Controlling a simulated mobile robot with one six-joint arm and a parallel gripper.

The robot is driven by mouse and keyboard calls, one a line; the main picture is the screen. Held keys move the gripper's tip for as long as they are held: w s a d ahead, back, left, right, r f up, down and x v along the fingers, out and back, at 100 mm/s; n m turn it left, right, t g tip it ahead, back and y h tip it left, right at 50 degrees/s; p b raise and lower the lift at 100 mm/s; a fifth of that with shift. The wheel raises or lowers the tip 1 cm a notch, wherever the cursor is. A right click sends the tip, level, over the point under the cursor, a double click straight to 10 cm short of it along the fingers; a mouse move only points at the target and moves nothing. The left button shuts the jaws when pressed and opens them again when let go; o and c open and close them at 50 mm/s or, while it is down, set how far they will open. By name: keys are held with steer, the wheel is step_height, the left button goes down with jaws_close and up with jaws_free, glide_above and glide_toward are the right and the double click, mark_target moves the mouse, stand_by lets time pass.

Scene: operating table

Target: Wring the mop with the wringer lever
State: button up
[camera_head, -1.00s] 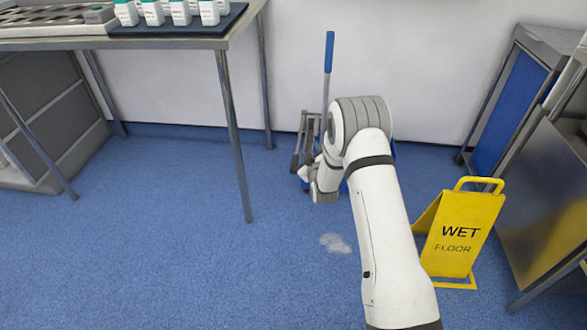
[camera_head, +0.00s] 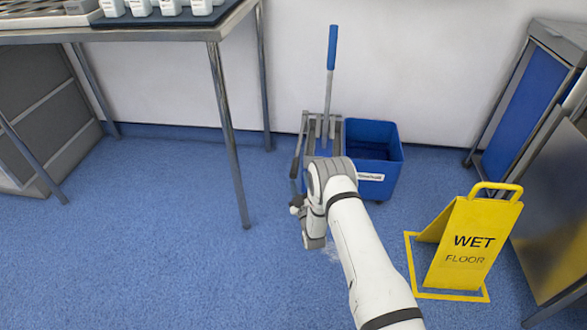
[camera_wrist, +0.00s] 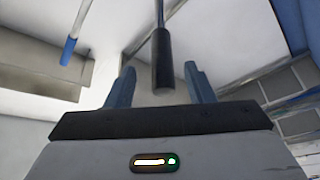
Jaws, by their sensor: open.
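A mop stands upright with a blue-topped handle (camera_head: 332,50), its head hidden in the grey wringer (camera_head: 322,135) on the left side of the blue bucket (camera_head: 392,165). The wringer lever (camera_head: 294,165) angles down at the wringer's left and ends in a dark grip. In the wrist view, the black lever grip (camera_wrist: 163,65) hangs between the two blue fingers of my gripper (camera_wrist: 160,78), with a gap on each side. My gripper is open. My arm hides part of the bucket front, and the fingers are not clear in the head view. The mop handle also shows in the wrist view (camera_wrist: 70,42).
A yellow wet floor sign (camera_head: 462,245) stands at the right of my arm. A steel table (camera_head: 215,35) with bottles is at the left, its legs near the wringer. A cabinet (camera_head: 520,100) stands at the right. Blue floor is clear at the front left.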

mark_target(295, 168)
steer(key=x, duration=0.2)
steer(key=b+x, duration=0.1)
steer(key=x, duration=0.1)
steer(key=b+x, duration=0.1)
steer(key=x, duration=0.1)
steer(key=shift+w+a+r, duration=0.1)
steer(key=shift+w+a, duration=0.05)
steer(key=shift+a, duration=0.2)
jaws_close()
steer(key=shift+d, duration=0.1)
